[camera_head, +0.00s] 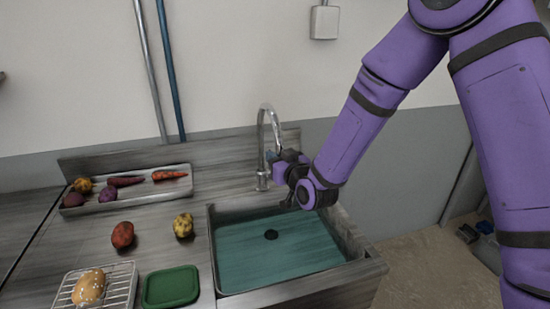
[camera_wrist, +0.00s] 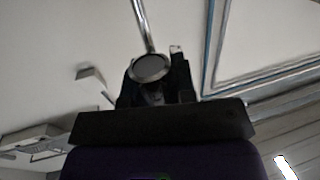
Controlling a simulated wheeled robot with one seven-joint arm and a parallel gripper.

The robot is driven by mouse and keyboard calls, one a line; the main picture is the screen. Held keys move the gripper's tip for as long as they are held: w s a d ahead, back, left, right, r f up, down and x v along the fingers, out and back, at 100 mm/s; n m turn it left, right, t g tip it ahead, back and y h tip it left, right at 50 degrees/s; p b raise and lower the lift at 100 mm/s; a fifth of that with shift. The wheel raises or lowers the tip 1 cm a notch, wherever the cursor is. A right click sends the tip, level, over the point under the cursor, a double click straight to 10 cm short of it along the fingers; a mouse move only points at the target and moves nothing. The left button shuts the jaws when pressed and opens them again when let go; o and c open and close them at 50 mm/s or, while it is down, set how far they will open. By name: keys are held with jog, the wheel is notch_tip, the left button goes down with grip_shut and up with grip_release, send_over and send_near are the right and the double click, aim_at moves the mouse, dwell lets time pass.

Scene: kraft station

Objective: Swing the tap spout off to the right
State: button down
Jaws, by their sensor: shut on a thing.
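The chrome tap (camera_head: 262,147) stands at the back of the sink, with a tall spout that arches over toward the right. My gripper (camera_head: 283,163) is at the downward end of the spout, above the back edge of the basin. In the wrist view the spout (camera_wrist: 142,22) runs down between the dark fingers, and its round end (camera_wrist: 150,68) shows between them. My gripper (camera_wrist: 156,78) is shut on the spout there. The fingers and wrist hide part of the spout end in the head view.
The sink basin (camera_head: 240,285) has a teal bottom and a dark drain. On the counter to the left are a tray of vegetables (camera_head: 150,199), a potato-like red item (camera_head: 122,235), a yellow one (camera_head: 183,225), a green board (camera_head: 171,287) and a wire rack (camera_head: 125,281) with bread.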

jog(key=w+d+n+g+y, duration=0.2)
jog(key=w+d+y, duration=0.1)
jog(key=w+d, duration=0.6)
jog(key=shift+w+d+n, duration=0.3)
jog(key=shift+w+d, duration=0.1)
jog(key=shift+d, duration=0.75)
jog(key=c, duration=0.9)
grip_release()
jog(key=shift+c, duration=0.2)
jog(key=v, duration=1)
jog(key=shift+s+d, duration=0.25)
jog(key=shift+d, duration=0.1)
jog(key=shift+r, duration=0.1)
